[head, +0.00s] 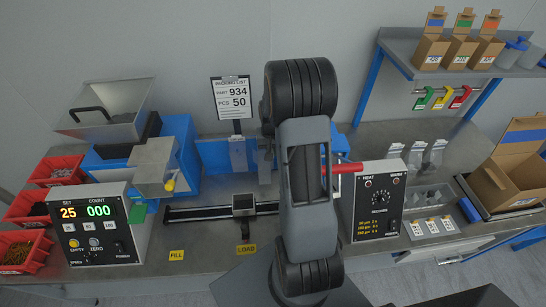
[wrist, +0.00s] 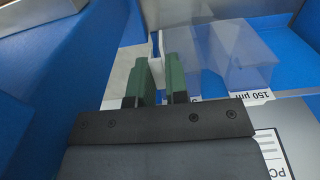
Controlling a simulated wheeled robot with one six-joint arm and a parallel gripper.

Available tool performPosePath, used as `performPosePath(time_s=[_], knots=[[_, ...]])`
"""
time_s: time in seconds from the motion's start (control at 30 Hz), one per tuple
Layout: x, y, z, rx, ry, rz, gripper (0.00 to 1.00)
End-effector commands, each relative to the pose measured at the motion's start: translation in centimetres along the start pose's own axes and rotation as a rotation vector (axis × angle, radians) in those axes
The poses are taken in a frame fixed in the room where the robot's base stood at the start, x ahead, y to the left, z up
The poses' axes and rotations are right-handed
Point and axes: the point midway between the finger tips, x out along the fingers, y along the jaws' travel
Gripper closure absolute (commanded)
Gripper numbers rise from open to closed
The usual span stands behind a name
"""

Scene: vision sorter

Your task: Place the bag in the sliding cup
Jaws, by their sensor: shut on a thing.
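In the wrist view, my gripper (wrist: 158,75) has green finger pads closed on a thin, pale, upright piece, which I take to be the edge of a bag (wrist: 155,48). Most of that bag is hidden by the fingers. Just right of it a clear bag (wrist: 243,62) stands over a blue surface. In the head view my arm hides the gripper and what it holds. The sliding cup (head: 243,204), a small dark square holder, sits on a black rail (head: 195,213) above the yellow LOAD label (head: 246,249). A FILL label (head: 176,254) lies to its left.
Clear bags (head: 238,155) hang at the blue panel below the packing list (head: 231,95). A blue feeder (head: 187,140) and counter box (head: 95,228) stand left of the rail. A heat sealer box (head: 378,208) stands right of my arm. An open carton (head: 510,175) is far right.

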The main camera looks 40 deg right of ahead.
Motion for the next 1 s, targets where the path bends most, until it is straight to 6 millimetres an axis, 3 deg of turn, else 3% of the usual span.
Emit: performPosePath(time_s=[0.27,0.83,0.87,1.0], knots=[[3.9,0.1,0.1,0.001,-0.006,0.000,1.00],[5.0,0.3,-0.2,0.001,-0.002,0.000,1.00],[4.9,0.3,-0.2,0.001,-0.002,0.000,0.83],[4.8,0.3,-0.2,0.001,-0.002,0.000,0.70]])
